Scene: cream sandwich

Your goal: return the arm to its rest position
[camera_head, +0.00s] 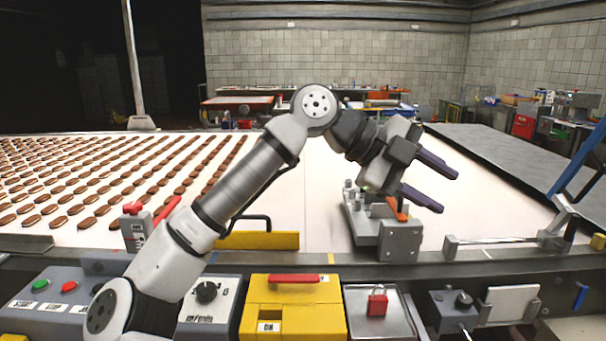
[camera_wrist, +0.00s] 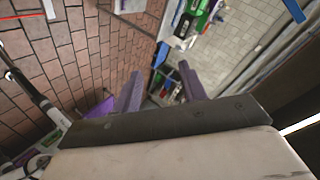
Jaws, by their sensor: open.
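My gripper (camera_head: 437,183) is at the end of my arm, raised over the white conveyor belt in the head view. Its two dark purple fingers point right and are spread apart with nothing between them. My arm rises from the lower left, bends at the top and reaches right. A grey metal device (camera_head: 372,232) stands on the belt edge below the gripper; the gripper seems apart from it.
Rows of brown cookies (camera_head: 90,180) lie on the belt (camera_head: 300,200) at the left. A yellow box (camera_head: 292,310) with a red handle, a red padlock (camera_head: 377,302) on a metal plate and a dial panel (camera_head: 208,300) line the front. The belt right of the gripper is clear.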

